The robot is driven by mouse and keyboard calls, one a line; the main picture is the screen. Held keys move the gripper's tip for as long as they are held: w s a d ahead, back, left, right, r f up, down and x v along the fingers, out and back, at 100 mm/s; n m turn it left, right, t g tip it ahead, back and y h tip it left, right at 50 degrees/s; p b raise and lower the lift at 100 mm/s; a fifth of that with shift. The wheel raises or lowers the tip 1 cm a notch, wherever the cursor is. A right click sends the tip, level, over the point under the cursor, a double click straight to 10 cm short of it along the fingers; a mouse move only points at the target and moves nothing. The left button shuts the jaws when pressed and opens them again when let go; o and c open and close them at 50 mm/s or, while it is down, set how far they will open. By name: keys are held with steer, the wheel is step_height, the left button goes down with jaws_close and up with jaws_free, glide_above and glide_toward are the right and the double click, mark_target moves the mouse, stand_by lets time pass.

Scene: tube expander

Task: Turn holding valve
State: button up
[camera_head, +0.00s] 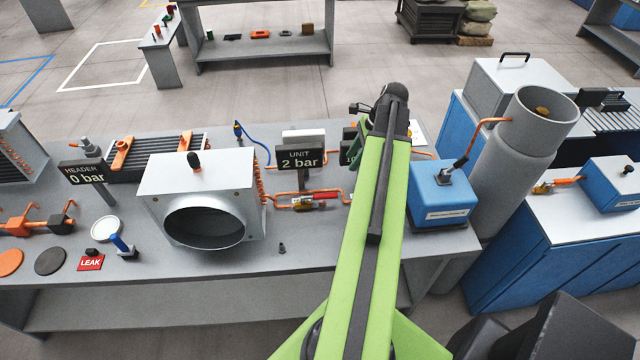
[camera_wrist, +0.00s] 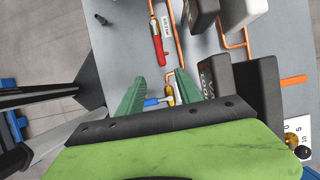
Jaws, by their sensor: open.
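In the wrist view, a small valve with a brass body and a blue lever handle (camera_wrist: 158,101) lies between the two green fingers of my gripper (camera_wrist: 161,78). The gripper is open, with a finger on each side; I cannot tell whether either touches the valve. A second valve with a red handle (camera_wrist: 157,43) and a white tag is farther up the orange pipe; it also shows in the head view (camera_head: 325,195). No readable label tells which is the holding valve. My arm hides the blue-handled valve and fingertips in the head view.
A UNIT display (camera_head: 300,158) reads 2 bar and a HEADER display (camera_head: 88,175) reads 0 bar. A grey box with a round opening (camera_head: 200,200) stands left of the pipes. A blue box (camera_head: 440,198) stands right of my arm. Dark display backs (camera_wrist: 257,90) stand close right of the fingers.

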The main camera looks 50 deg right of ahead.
mark_target(328, 195)
steer(key=b+x, duration=1.6)
steer(key=x, duration=0.1)
steer(key=shift+w+a+f, duration=0.25)
steer(key=shift+w, duration=0.05)
jaws_close()
stand_by(0.6)
